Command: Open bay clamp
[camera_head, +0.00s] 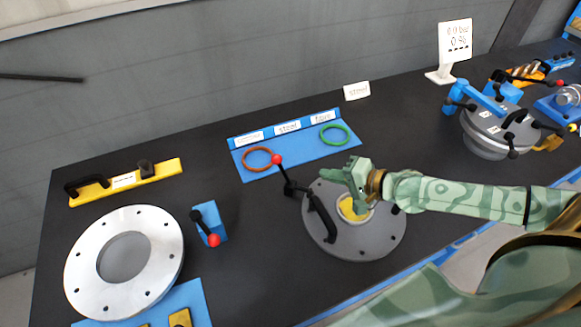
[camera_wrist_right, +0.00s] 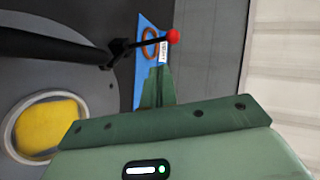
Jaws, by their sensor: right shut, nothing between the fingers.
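A black clamp lever with a red knob (camera_head: 277,160) stands up at the left edge of a dark grey round flange (camera_head: 345,245). A thick black handle (camera_head: 322,218) lies beside it on the flange. The lever's red knob also shows in the right wrist view (camera_wrist_right: 173,36). A second clamp, a blue block (camera_head: 212,218) with a black lever and red knob, stands further left. My right gripper (camera_head: 352,172) is shut and empty, above the far side of the flange, right of the lever and apart from its knob. My left gripper is not in view.
A blue board (camera_head: 290,158) with an orange ring (camera_head: 257,158) and a green ring (camera_head: 334,134) lies behind. A silver flange ring (camera_head: 160,270) lies at front left, a yellow bar (camera_head: 125,184) behind it. A grey clamped assembly (camera_head: 490,140) stands at right.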

